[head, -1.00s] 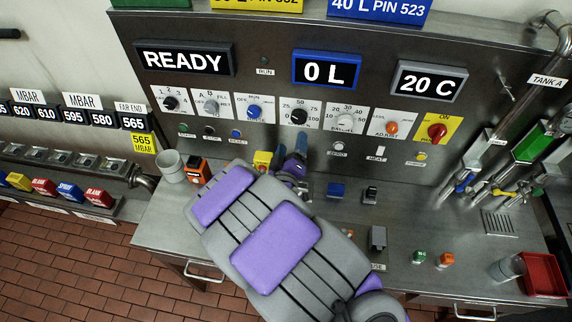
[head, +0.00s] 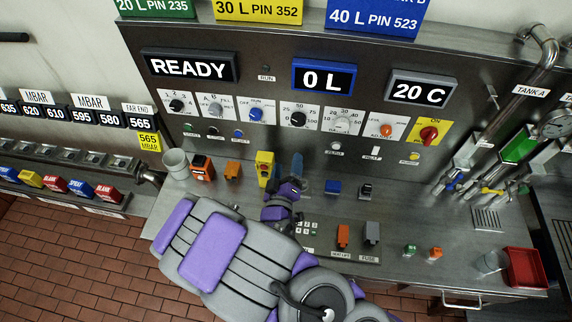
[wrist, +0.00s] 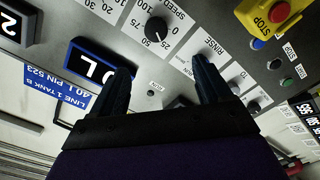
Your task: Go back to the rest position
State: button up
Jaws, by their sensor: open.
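My gripper (head: 298,172) is in the middle of the head view, above the steel counter and in front of the control panel (head: 290,75). In the wrist view its two dark fingers (wrist: 160,85) stand wide apart with nothing between them. The panel's speed dial (wrist: 157,30) and blue-framed display (wrist: 95,70) show beyond the fingers. My arm covers the front left part of the counter in the head view.
A yellow box (head: 265,168) with a red stop button (wrist: 279,11) stands left of my gripper. A grey cup (head: 176,163) and orange devices (head: 202,167) are further left. A red tray (head: 524,268) and clear beaker (head: 491,263) are at right. Pipes and levers (head: 465,165) crowd the right side.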

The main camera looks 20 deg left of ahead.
dwell(0.4)
jog(key=w+d+f+m+g+h+b, duration=0.35)
jog(key=d+f+m+g+b, duration=0.45)
jog(key=d, duration=0.3)
jog(key=s+d+r+m+g+b, duration=0.1)
jog(key=s+d+r+g+b, duration=0.1)
jog(key=s+d, duration=0.5)
jog(key=s+d+r+m+g+b, duration=0.1)
jog(key=s+d+r+g+b, duration=0.2)
jog(key=s+d, duration=0.5)
jog(key=s+d+r+m+g+b, duration=0.2)
jog(key=s+d+g, duration=0.4)
jog(key=s, duration=0.8)
jog(key=shift+s+d+r+h+b, duration=0.3)
jog(key=shift+d+r+h+b, duration=0.3)
jog(key=shift+r, duration=0.3)
jog(key=shift+c, duration=0.3)
